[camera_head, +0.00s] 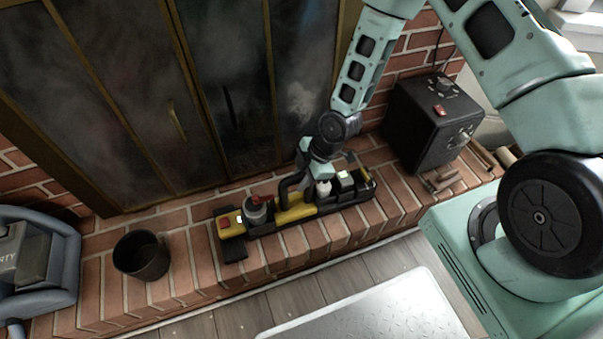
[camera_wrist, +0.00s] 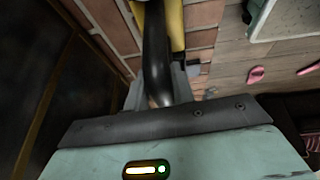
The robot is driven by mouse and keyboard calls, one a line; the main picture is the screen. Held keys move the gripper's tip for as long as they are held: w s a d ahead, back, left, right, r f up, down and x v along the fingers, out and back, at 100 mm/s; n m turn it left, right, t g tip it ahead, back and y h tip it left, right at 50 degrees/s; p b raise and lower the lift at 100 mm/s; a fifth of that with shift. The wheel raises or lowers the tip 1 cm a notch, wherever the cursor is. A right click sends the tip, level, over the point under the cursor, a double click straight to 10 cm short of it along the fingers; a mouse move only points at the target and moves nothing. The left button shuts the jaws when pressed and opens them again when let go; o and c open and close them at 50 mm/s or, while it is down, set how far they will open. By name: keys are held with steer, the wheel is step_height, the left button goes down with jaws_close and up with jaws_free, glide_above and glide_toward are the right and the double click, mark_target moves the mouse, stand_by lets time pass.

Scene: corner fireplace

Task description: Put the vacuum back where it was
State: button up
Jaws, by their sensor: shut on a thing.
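The yellow and black vacuum (camera_head: 294,214) lies lengthwise on the brick hearth in the head view, in front of the fireplace doors. My gripper (camera_head: 300,179) comes down on it from above and is shut on its black curved handle. In the wrist view, the black handle (camera_wrist: 157,50) runs down between the fingers of my gripper (camera_wrist: 163,98), with a yellow part of the vacuum beside it. My gripper and wrist cover part of the vacuum in the head view. I cannot tell whether its whole underside touches the bricks.
A black bucket (camera_head: 141,262) stands left on the hearth (camera_head: 197,290). A black box with a red button (camera_head: 420,125) and small wood pieces (camera_head: 441,180) are to the right. Glass fireplace doors (camera_head: 235,120) rise close behind. A blue-grey object (camera_head: 62,270) is far left.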

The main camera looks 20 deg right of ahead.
steer(key=o, duration=0.9)
steer(key=w+p+v, duration=0.1)
steer(key=p+v, duration=0.3)
steer(key=v, duration=0.8)
steer(key=s+a+r+m+h, duration=0.2)
steer(key=s+a+r+m, duration=0.15)
steer(key=r, duration=0.45)
steer(key=s+a+r+m+h, duration=0.2)
steer(key=s+r, duration=0.2)
steer(key=r, duration=0.4)
steer(key=s+r+m, duration=0.1)
steer(key=s+r, duration=0.2)
steer(key=s, duration=0.1)
steer(key=s+a+r+m, duration=0.1)
steer(key=s+r+m, duration=0.1)
steer(key=s, duration=0.3)
steer(key=s+a+r+m+g, duration=0.1)
steer(key=s+r+m, duration=0.1)
steer(key=s+r, duration=0.2)
steer(key=shift+s+a+r+b, duration=0.2)
steer(key=shift+a+r+b, duration=0.1)
steer(key=shift+r, duration=0.15)
